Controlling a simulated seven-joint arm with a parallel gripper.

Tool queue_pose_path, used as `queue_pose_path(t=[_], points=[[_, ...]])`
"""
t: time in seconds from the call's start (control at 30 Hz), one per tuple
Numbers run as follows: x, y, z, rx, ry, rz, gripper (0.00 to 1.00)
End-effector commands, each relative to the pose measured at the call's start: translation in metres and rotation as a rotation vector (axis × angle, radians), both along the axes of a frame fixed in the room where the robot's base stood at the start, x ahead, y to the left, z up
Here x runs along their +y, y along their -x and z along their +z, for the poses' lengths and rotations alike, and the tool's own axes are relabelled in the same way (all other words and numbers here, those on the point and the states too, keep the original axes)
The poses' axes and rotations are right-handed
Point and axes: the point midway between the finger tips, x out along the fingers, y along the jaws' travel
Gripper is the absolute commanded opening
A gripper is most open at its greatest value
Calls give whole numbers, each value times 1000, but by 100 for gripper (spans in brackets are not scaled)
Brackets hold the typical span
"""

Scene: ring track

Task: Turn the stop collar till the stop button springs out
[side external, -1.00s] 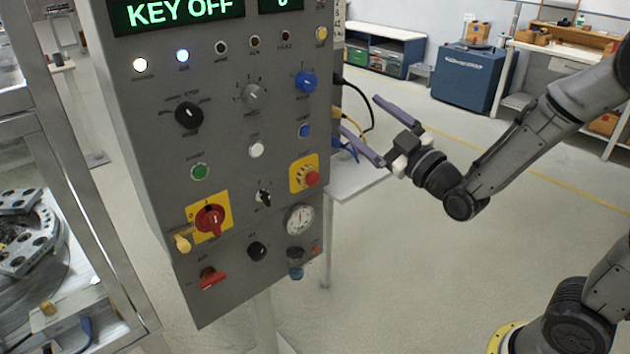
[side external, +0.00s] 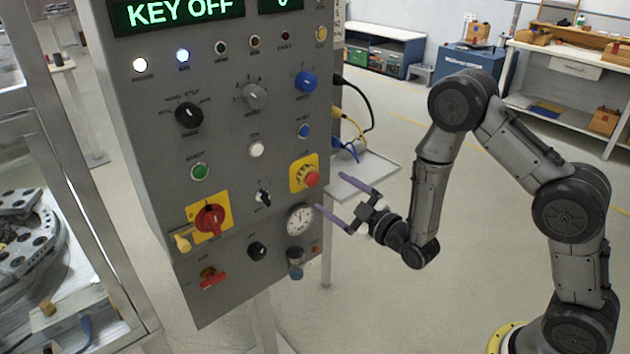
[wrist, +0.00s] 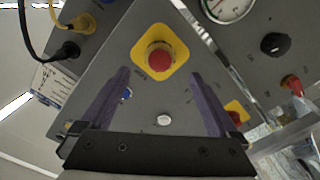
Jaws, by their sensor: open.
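The red stop button (side external: 312,179) sits in its metal stop collar (side external: 303,173) on a yellow square plate at the right side of the grey panel. In the wrist view the red button (wrist: 159,57) and the yellow plate (wrist: 177,79) lie above and between my fingertips, face on. My gripper (side external: 329,200) is open and empty, in front of the panel, below and right of the button. In the wrist view my gripper (wrist: 160,72) spreads its two purple fingers wide. It does not visibly touch the button. Whether the button is in or out I cannot tell.
The pressure gauge (side external: 300,219) is just below the button, and a blue-capped part (side external: 295,262) is lower. A red rotary switch (side external: 210,219) is to the left. Cables (side external: 362,115) hang beside the panel over a grey tray (side external: 372,172). The display reads KEY OFF.

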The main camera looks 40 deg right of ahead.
Motion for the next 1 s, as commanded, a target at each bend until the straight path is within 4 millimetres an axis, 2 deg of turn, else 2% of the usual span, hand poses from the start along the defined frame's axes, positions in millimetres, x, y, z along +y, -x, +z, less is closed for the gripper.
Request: queue_pose_path(t=[0.03, 0.2, 0.4, 0.6, 0.83, 1.0], points=[[0, -11, 0, -3, 0, 0, 96], [0, -42, 0, -3, 0, 0, 96], [0, -66, 0, -1, -1, -1, 96], [0, -75, 0, 0, 0, 0, 96], [0, -75, 0, 0, -1, 0, 96], [0, -74, 0, 0, -1, 0, 65]])
